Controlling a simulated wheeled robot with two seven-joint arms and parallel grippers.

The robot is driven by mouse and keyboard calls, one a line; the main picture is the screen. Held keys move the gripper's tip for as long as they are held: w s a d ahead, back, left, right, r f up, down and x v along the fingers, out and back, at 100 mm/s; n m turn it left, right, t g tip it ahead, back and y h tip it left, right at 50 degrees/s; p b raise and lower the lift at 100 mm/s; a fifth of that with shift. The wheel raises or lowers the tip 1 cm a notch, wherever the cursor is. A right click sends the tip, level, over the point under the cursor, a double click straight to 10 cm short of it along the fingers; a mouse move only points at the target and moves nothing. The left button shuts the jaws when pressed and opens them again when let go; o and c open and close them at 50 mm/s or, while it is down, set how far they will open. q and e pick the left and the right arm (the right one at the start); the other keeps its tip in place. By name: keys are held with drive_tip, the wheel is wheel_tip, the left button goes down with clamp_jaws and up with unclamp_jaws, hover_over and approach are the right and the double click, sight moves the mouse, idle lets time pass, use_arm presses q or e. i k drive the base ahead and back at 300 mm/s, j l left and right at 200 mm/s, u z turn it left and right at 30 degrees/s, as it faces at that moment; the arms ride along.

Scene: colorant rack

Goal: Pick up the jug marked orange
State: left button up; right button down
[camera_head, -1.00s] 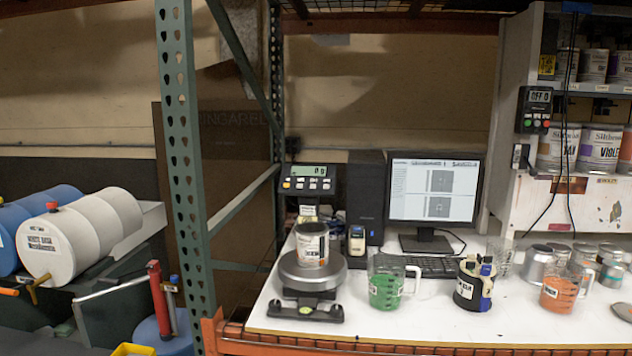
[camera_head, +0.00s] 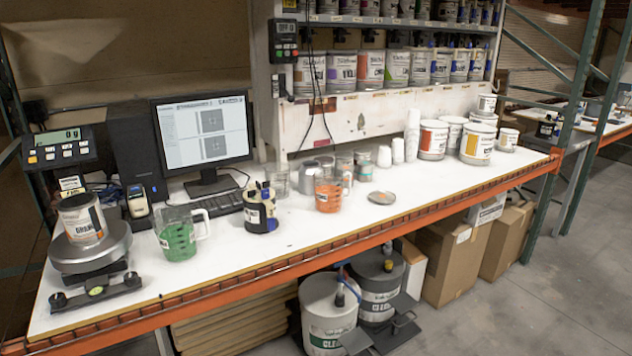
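A clear jug with orange contents (camera_head: 328,196) stands upright on the white bench, right of the middle of the picture. It has a small label, too small to read, and its handle seems to be on the right. A clear jug with green contents (camera_head: 178,238) stands further left, handle to the right. A small can with an orange and white label (camera_head: 83,220) sits on the scale at the far left; its lettering is hard to make out. Neither of my grippers is in view.
A dark container with tools (camera_head: 260,210) stands between the two jugs. Metal cans and a flat lid (camera_head: 381,198) are near the orange jug. The bench (camera_head: 300,238) is clear in front of it. Large pails (camera_head: 328,312) and boxes (camera_head: 450,262) are below.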

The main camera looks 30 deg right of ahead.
sight(328, 180)
drive_tip(key=z, duration=1.2)
drive_tip(key=i+l+u, duration=0.1)
drive_tip(key=i+l, duration=0.15)
drive_tip(key=l, duration=0.25)
drive_tip(key=i+l, duration=0.25)
drive_tip(key=l, duration=0.25)
drive_tip(key=i+l+u, duration=0.15)
drive_tip(key=l, duration=0.35)
drive_tip(key=i+l, duration=0.3)
drive_tip(key=l, duration=0.2)
drive_tip(key=i+l+u, duration=0.15)
drive_tip(key=l, duration=0.4)
drive_tip(key=i+l, duration=0.25)
drive_tip(key=l, duration=0.25)
drive_tip(key=i+l+u, duration=0.15)
drive_tip(key=l, duration=0.4)
drive_tip(key=i+l, duration=0.15)
drive_tip(key=l, duration=0.45)
drive_tip(key=i+j+u, duration=0.05)
